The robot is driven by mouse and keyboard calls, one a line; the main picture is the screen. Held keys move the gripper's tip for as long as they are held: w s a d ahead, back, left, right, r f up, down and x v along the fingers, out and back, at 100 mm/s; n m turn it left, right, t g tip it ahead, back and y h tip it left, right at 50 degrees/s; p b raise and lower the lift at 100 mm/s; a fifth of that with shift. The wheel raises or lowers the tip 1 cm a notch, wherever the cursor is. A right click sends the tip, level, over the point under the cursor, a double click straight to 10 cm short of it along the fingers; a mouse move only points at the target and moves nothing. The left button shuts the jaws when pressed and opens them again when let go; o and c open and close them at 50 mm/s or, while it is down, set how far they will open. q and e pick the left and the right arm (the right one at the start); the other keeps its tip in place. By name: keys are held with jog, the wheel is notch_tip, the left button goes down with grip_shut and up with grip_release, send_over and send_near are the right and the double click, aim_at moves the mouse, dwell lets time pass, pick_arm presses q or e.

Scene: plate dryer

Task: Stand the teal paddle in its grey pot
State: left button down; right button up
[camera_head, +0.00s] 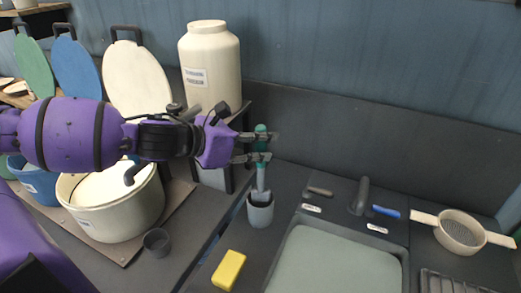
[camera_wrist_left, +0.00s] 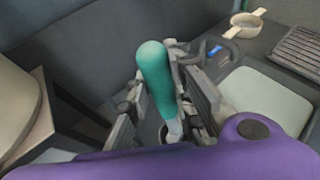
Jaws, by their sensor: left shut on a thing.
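The teal paddle (camera_head: 261,174) is upright, its teal handle up and its grey end down. My left gripper (camera_head: 265,147) is shut on the handle, one finger on either side of it. In the left wrist view the rounded teal handle top (camera_wrist_left: 154,68) stands up between the fingers (camera_wrist_left: 165,110). The small grey pot (camera_head: 260,213) stands directly below, and the paddle's grey lower end reaches into its mouth. Whether it touches the pot's bottom is hidden. In the left wrist view the pot is mostly hidden. My right gripper is not in view.
A sink basin (camera_head: 338,262) lies right of the pot, with a tap (camera_head: 361,196) behind it. A yellow sponge (camera_head: 229,270) lies in front. A large cream jar (camera_head: 210,65) stands behind my left arm. A strainer (camera_head: 460,232) is far right.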

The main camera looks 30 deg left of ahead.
aim_at(261, 176)
pick_arm(q)
notch_tip(261, 176, down, 2)
jog(key=shift+w+f, duration=0.1)
jog(key=c, duration=1.5)
grip_release()
jog(key=shift+f, duration=0.15)
jog(key=shift+c, duration=0.2)
